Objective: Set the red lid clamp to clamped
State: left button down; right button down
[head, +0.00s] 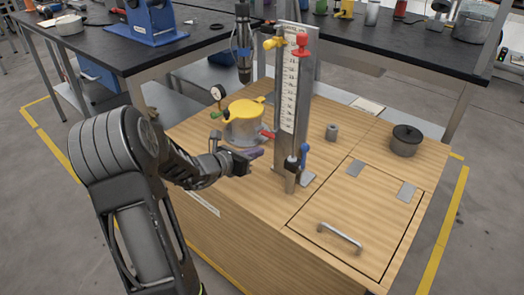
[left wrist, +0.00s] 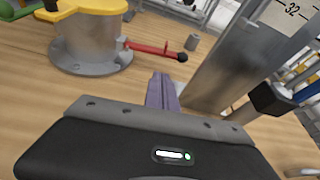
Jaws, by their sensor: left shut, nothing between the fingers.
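The red lid clamp (head: 268,134) is a small red lever on the right side of a grey metal vessel (head: 243,130) with a yellow lid. In the left wrist view the red lever (left wrist: 150,48) sticks out sideways from the vessel near its base flange and ends in a dark knob (left wrist: 182,57). My left gripper (head: 258,153) is shut and empty, just in front of the vessel and apart from the lever. Its purple fingers (left wrist: 162,91) show below the lever in the left wrist view.
A tall metal post with a white scale (head: 289,85) stands right of the vessel, with a blue-handled valve (head: 303,155) at its foot. A gauge (head: 218,92) is behind left. A small grey cylinder (head: 332,132) and a dark pot (head: 405,140) stand farther right on the wooden top.

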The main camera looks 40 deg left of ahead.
pick_arm(q)
jog(key=b+x, duration=0.1)
jog(key=x, duration=0.8)
jog(key=shift+r+p, duration=0.25)
jog(key=shift+p, duration=0.25)
